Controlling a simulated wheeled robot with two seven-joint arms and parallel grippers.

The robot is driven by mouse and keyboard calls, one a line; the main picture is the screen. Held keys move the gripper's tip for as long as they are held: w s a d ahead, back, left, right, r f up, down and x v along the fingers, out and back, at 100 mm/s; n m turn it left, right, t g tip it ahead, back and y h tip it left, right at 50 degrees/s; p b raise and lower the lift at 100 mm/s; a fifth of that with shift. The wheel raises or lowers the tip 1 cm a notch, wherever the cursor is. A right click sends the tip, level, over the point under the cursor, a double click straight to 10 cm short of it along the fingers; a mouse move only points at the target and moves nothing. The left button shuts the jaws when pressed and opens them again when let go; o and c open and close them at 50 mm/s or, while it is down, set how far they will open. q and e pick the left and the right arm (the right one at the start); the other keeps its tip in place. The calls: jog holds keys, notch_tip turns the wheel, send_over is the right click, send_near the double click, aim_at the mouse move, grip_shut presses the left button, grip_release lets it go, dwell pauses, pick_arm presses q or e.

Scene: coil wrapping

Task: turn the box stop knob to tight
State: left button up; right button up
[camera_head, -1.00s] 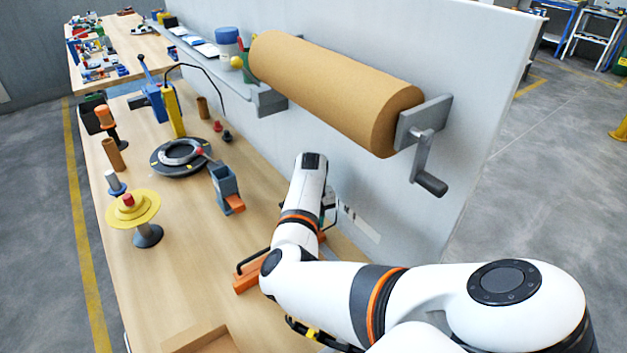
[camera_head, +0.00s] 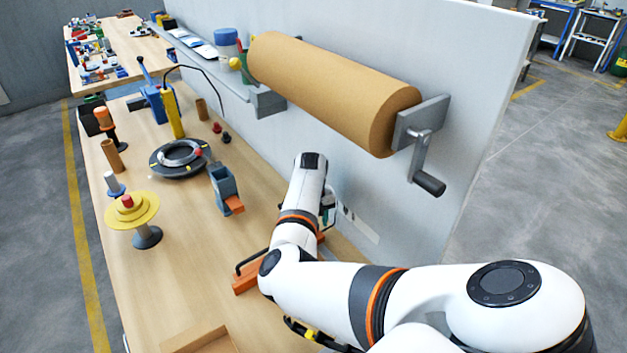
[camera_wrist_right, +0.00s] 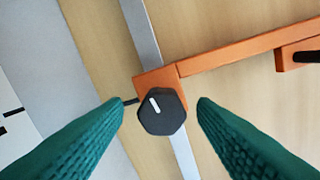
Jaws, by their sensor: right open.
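The box stop knob (camera_wrist_right: 163,113) is a dark faceted knob with a white pointer line, in the right wrist view. Its pointer slants toward the upper left. It sits on an orange block (camera_wrist_right: 150,82) on a grey rail (camera_wrist_right: 141,30). My right gripper (camera_wrist_right: 161,101) has green ribbed fingers, open on either side of the knob, with a visible gap on each side. In the head view my right arm hides the knob and most of the gripper; part of the orange stop (camera_head: 249,277) shows left of the arm. My left gripper is not in view.
An upright panel with a brown paper roll (camera_head: 335,90) and crank (camera_head: 427,170) stands right of the bench. A turntable with a coil (camera_head: 178,158), a grey-blue holder (camera_head: 223,186) and a yellow-disc stand (camera_head: 131,212) are farther left. The bench front-left is mostly clear.

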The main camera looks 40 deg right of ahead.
notch_tip(320, 180, up, 12)
jog(key=b, duration=0.3)
jog(key=shift+a, duration=0.15)
dwell(0.5)
